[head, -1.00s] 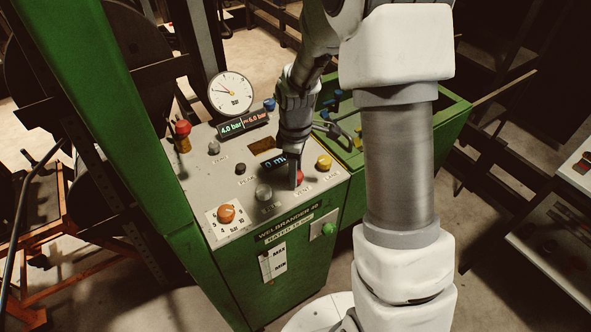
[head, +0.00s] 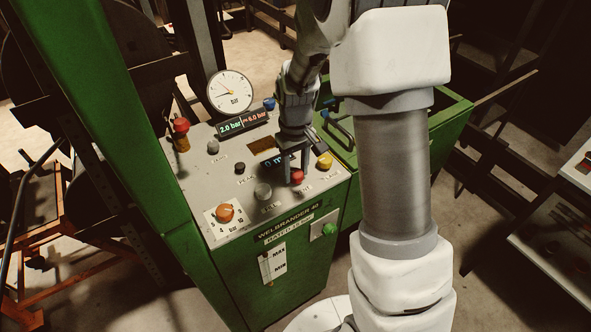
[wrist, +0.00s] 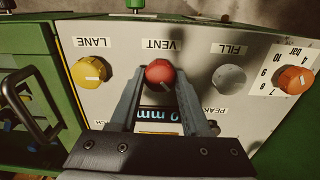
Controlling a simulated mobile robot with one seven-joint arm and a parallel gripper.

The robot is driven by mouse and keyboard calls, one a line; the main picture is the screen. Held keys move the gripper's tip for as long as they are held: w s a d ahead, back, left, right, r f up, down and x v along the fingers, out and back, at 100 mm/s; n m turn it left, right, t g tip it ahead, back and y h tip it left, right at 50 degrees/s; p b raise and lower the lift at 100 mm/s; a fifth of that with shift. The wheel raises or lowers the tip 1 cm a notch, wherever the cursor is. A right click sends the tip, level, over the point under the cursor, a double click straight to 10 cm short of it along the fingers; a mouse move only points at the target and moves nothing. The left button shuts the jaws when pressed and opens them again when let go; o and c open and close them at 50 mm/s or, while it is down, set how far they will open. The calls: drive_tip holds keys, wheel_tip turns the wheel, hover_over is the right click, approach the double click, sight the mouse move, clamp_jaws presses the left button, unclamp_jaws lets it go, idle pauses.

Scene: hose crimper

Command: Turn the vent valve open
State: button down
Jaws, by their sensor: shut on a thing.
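The vent valve is the red knob under the VENT label in the wrist view (wrist: 160,73), and it also shows on the sloped grey panel in the head view (head: 297,178). My gripper (head: 293,168) reaches down to it from above. Its two fingers stand on either side of the knob and are shut on it. The pressure display (head: 243,124) reads 2.0 bar beside 6.0 bar. The dial gauge (head: 230,91) stands behind it. The knob's exact angle is hard to tell.
A yellow LANE knob (wrist: 90,72) and a grey FILL knob (wrist: 229,77) flank the vent knob. An orange dial (wrist: 295,80) lies beyond FILL. A green button (head: 329,230) is on the cabinet front. A red-topped post (head: 181,133) stands at the panel's left.

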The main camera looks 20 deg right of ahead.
sight(296, 173)
drive_tip(key=m, duration=0.4)
drive_tip(key=shift+m, duration=2.2)
drive_tip(key=shift+c, duration=1.8)
unclamp_jaws()
drive_tip(key=shift+r, duration=0.1)
wheel_tip(296, 173, up, 17)
drive_tip(key=p, duration=0.1)
drive_tip(key=shift+r+p, duration=0.15)
drive_tip(key=shift+p, duration=0.2)
